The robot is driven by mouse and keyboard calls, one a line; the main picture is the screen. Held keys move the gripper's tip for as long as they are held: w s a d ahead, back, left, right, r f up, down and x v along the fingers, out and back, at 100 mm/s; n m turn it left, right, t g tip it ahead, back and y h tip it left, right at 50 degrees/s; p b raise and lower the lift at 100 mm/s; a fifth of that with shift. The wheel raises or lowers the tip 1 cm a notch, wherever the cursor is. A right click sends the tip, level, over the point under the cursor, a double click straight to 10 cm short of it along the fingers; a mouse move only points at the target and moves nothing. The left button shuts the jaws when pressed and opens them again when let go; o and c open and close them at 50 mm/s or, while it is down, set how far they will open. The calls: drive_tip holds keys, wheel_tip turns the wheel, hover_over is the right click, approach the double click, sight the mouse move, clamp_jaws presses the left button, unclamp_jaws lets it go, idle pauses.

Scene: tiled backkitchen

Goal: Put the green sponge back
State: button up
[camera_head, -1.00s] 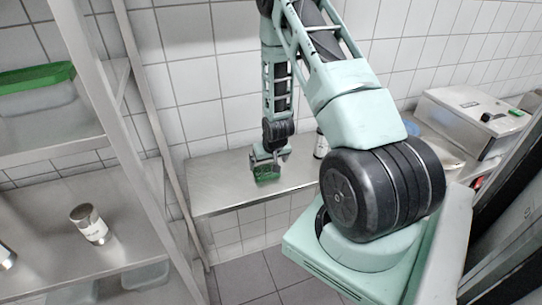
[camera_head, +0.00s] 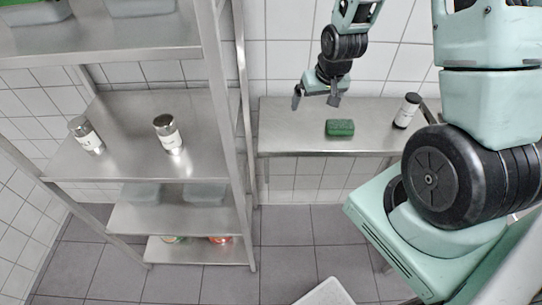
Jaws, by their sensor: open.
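My gripper (camera_head: 316,101) is above the shelf, up and to the left of the sponge in the picture. Its two fingers are apart and point down, with nothing between them. The sponge is clear of the fingers.
A dark jar with a white label (camera_head: 407,110) stands on the shelf to the right of the sponge. A steel rack (camera_head: 120,170) at left holds two labelled shakers, (camera_head: 86,135) and (camera_head: 168,135), plus tubs lower down. A white bin (camera_head: 326,292) is on the floor.

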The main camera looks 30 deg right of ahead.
drive_tip(key=s+a+r+n+g+y, duration=0.1)
drive_tip(key=s+a+r+n, duration=0.3)
drive_tip(key=a, duration=0.7)
drive_tip(key=s+a+r+n+g+y, duration=0.15)
drive_tip(key=s+a+r, duration=0.3)
drive_tip(key=a, duration=0.65)
drive_tip(key=s+a+r+n, duration=0.3)
drive_tip(key=s+a, duration=0.1)
drive_tip(key=s, duration=0.2)
drive_tip(key=s+a+r+n+g+h, duration=0.1)
drive_tip(key=s+a+r+n, duration=0.1)
drive_tip(key=s, duration=0.5)
drive_tip(key=shift+s+a+r+n, duration=0.2)
drive_tip(key=shift+a+r+n, duration=0.25)
drive_tip(key=shift+a, duration=0.4)
